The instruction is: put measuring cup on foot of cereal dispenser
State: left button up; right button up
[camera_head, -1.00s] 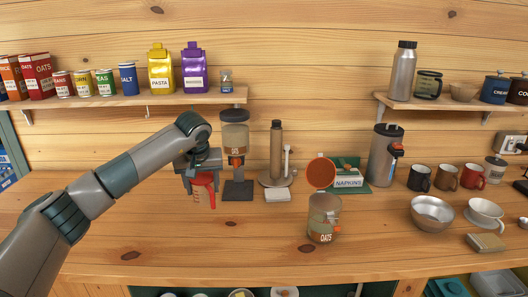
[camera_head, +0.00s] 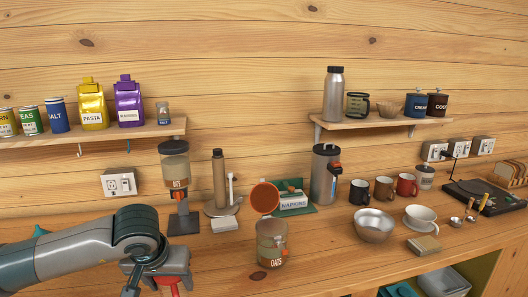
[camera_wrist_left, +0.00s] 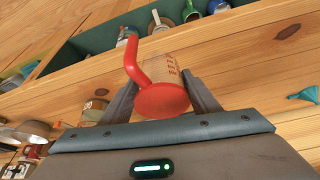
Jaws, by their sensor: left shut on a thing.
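The measuring cup has a red handle and a clear body with red markings. In the wrist view the cup (camera_wrist_left: 170,66) sits between the fingers of my left gripper (camera_wrist_left: 162,80), which is shut on it. In the head view my left gripper (camera_head: 160,280) is at the bottom left, with a bit of the red cup (camera_head: 174,289) showing below it; the rest is hidden or out of frame. The cereal dispenser (camera_head: 175,170) stands upright behind, near the wall. Its dark flat foot (camera_head: 183,225) is bare and apart from the cup. My right gripper is out of view.
An OATS jar (camera_head: 271,248) stands nearer the front. Counter between gripper and dispenser is clear. A teal funnel (camera_wrist_left: 303,95) shows in the wrist view.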

pick_arm(q)
jog(key=shift+m, duration=0.3)
jog(key=s, duration=0.2)
jog(key=s+d, duration=0.1)
jog(key=s, duration=0.1)
jog(key=shift+f, duration=0.4)
jog(key=shift+w, duration=0.1)
jog(key=shift+a, duration=0.1)
dwell(1.1)
